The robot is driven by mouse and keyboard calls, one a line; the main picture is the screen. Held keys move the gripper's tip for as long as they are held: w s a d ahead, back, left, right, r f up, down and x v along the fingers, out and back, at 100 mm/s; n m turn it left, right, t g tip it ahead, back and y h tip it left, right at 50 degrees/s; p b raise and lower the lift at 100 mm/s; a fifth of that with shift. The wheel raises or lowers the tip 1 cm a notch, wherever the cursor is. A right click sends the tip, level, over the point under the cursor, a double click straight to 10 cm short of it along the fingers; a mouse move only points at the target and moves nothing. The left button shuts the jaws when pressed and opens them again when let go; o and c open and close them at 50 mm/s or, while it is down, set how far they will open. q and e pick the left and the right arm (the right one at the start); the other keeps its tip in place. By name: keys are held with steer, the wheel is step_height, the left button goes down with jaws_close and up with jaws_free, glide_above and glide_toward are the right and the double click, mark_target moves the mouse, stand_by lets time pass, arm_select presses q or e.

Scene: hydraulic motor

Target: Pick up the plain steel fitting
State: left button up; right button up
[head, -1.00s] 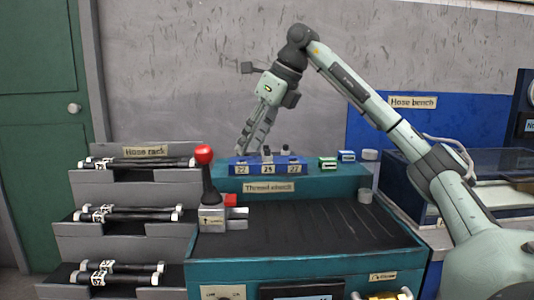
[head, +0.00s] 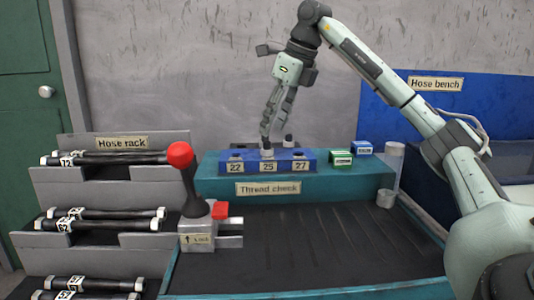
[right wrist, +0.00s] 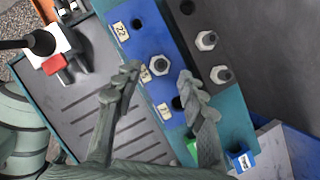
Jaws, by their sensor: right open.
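A steel hex fitting (right wrist: 158,65) stands in the middle hole, marked 25, of the blue block (right wrist: 146,31). It also shows in the head view (head: 267,152), just under my fingertips. Two more steel fittings, one (right wrist: 206,40) and another (right wrist: 221,74), stand on the dark strip behind the block. The frames do not settle which is the plain one. My right gripper (right wrist: 160,76) is open and empty, pointing down, with its fingers to either side of the middle fitting in the wrist view. Whether they reach down around it is unclear. My left gripper is out of view.
A green box (head: 340,158) and a small blue box (head: 361,148) sit right of the block. A red-knobbed lever (head: 181,155) stands front left, beside the hose rack (head: 95,182). The ribbed dark bench top (head: 315,245) in front is clear.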

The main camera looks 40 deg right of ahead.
mark_target(267, 142)
steer(key=x, duration=0.4)
steer(key=shift+s+d, duration=0.15)
steer(key=shift+s, duration=0.05)
steer(key=shift+w+f, duration=0.15)
steer(key=shift+f, duration=0.1)
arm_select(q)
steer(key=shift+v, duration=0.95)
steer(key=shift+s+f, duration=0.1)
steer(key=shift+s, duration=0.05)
arm_select(e)
steer(key=shift+c, duration=0.5)
steer(key=c, duration=0.5)
jaws_close()
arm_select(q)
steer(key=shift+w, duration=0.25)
